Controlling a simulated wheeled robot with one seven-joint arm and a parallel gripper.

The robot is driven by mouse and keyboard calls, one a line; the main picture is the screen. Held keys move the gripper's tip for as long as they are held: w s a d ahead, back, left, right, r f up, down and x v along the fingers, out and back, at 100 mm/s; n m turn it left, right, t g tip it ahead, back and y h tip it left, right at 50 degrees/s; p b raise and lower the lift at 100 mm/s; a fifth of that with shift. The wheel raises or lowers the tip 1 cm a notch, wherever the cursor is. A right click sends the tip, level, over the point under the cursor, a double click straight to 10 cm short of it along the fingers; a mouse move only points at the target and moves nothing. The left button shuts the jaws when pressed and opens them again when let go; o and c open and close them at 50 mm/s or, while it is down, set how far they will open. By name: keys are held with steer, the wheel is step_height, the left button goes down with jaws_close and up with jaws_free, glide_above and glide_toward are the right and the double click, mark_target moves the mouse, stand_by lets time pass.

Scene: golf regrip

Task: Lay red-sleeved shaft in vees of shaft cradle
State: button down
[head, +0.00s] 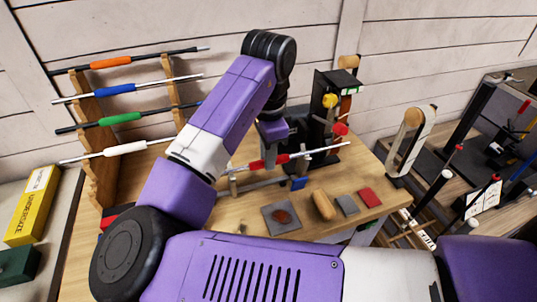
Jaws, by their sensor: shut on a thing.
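The red-sleeved shaft (326,148) is a silver rod with a red sleeve, lying roughly level and rising a little to the right in the head view. My gripper (271,153) points down onto the sleeve and is shut on it; the fingertips are mostly hidden. The shaft cradle (262,186) is a grey bar on the bench with an upright at each end and a blue part at its right. The shaft passes at the tops of the uprights. I cannot tell whether it touches the vees or hangs just above them.
A wooden rack (90,150) at left holds several shafts with orange, blue, green and white sleeves. A black stand (336,90) with a yellow knob is behind the cradle. A grey plate (282,218), a wooden block (323,205) and a red pad (369,197) lie in front.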

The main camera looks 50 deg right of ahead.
steer(key=shift+w+a, duration=0.1)
steer(key=shift+a, duration=0.05)
steer(key=c, duration=1.2)
jaws_free()
steer(key=shift+r, duration=3.9)
